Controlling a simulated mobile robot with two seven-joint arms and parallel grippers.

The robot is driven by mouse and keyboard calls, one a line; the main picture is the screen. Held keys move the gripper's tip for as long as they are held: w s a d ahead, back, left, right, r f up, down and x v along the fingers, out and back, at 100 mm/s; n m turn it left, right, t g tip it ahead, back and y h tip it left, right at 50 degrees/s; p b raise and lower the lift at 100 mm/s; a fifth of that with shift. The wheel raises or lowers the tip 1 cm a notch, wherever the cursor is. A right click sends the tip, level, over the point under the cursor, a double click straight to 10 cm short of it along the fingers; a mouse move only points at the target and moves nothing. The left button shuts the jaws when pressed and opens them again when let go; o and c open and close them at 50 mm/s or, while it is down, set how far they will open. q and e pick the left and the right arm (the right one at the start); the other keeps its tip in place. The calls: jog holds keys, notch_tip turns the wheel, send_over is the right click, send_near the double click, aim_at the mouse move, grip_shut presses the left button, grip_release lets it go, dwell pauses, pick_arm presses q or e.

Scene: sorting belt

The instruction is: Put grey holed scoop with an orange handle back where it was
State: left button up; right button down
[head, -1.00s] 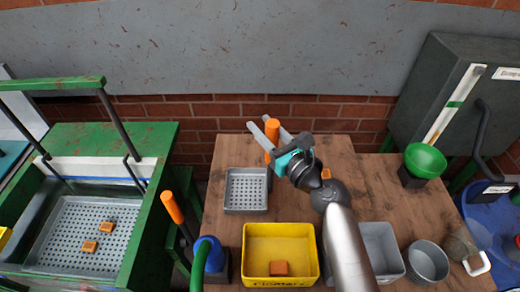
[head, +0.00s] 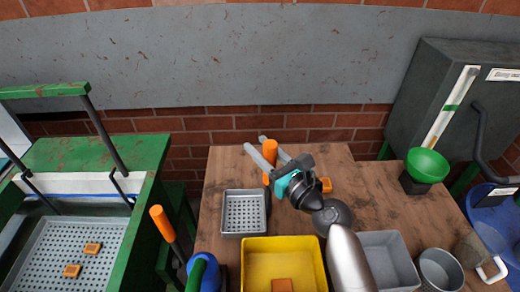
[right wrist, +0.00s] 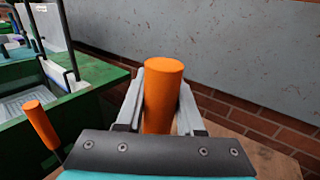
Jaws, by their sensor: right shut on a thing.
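My right gripper (head: 280,163) is shut on an upright orange handle (head: 271,149) above the far part of the wooden table. In the right wrist view, the handle (right wrist: 163,95) stands between the two grey fingers. A grey square holed basket (head: 232,234) shows just nearer and left of the handle. The join between handle and basket is not clear, so I cannot tell whether the basket rests on the table. My left gripper is not in view.
A yellow crate (head: 250,248), a grey bin (head: 392,243) and a grey pot (head: 440,272) line the near side. A green funnel (head: 427,163) stands at right. Another orange-handled tool (head: 161,222) stands at left. An orange block (head: 325,185) lies beside my gripper.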

jog(key=c, duration=0.5)
grip_release()
jog(key=shift+f, duration=0.1)
jog(key=v, duration=1.2)
jog(key=shift+b, duration=0.35)
